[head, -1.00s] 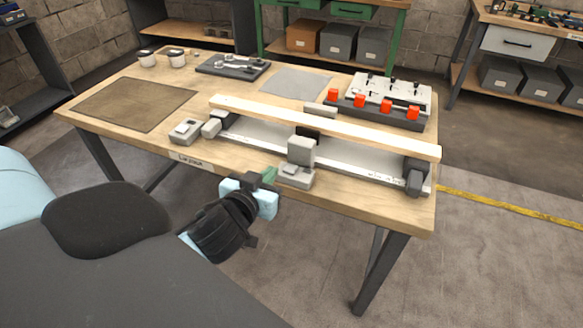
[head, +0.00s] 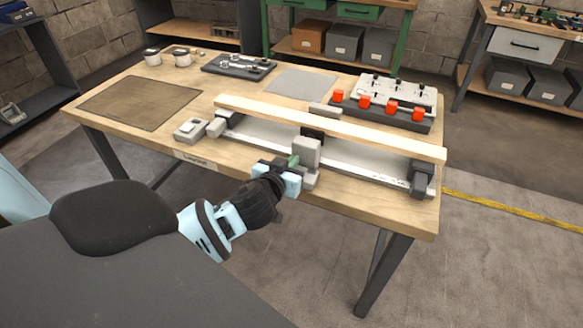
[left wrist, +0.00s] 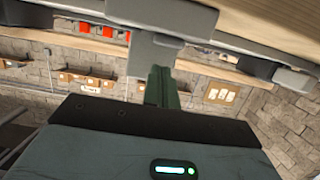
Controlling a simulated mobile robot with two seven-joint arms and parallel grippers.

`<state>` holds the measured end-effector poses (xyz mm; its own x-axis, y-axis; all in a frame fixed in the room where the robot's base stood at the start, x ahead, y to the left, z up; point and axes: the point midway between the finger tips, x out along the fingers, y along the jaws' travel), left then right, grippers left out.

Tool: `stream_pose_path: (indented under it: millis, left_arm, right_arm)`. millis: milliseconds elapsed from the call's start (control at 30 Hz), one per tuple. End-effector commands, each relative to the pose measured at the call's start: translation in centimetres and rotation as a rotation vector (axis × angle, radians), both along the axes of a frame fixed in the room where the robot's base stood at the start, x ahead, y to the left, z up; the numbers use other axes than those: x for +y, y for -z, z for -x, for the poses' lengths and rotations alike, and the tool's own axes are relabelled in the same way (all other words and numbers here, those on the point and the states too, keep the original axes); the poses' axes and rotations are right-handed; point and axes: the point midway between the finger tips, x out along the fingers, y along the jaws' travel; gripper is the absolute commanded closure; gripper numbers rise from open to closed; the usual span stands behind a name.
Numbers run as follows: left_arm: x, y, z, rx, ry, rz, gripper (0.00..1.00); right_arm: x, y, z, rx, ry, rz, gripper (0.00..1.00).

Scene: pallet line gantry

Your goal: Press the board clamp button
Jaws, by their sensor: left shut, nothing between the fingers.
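A long pale wooden board (head: 340,127) lies along a metal rail fixture (head: 360,167) on the workbench. A grey clamp block (head: 306,152) stands at the middle front of the fixture. A low grey button box (head: 313,181) sits in front of that block, mostly hidden behind my gripper. Another small grey box with a raised top (head: 188,130) sits near the fixture's left end. My left gripper (head: 293,162) is shut and empty, its green fingers over the middle box, close to the block. In the left wrist view the closed fingers (left wrist: 160,80) overlap a grey block; contact cannot be told.
The bench (head: 160,140) also holds a brown mat (head: 138,101), two cups, a dark tool tray (head: 238,66), a grey sheet (head: 302,83) and a panel with red knobs (head: 385,103). The bench's front edge lies just below my gripper.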

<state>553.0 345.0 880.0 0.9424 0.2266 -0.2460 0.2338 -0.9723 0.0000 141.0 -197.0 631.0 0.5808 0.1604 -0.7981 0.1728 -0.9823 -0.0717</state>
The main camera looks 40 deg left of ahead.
Motion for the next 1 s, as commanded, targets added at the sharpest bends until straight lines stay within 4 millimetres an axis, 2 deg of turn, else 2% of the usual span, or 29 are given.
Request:
stream_pose_path:
  millis: [133, 600, 833, 1000]
  left_arm:
    - [0.0, 1.4, 0.0, 0.000, 0.000, -0.001, 1.00]
    - [0.0, 1.8, 0.0, -0.003, 0.001, 0.000, 1.00]
    - [-0.1, 3.9, 0.1, 0.002, -0.001, 0.004, 1.00]
    - [0.0, 4.2, 0.1, 0.005, -0.001, 0.000, 1.00]
  right_arm:
    - [0.0, 0.3, 0.2, 0.005, 0.000, 0.001, 0.33]
    - [0.0, 0.3, -0.2, 0.000, -0.001, 0.001, 0.33]
    - [0.0, 1.5, 0.6, 0.019, -0.001, 0.001, 0.33]
    - [0.0, 1.6, 0.7, 0.022, -0.002, 0.002, 0.33]
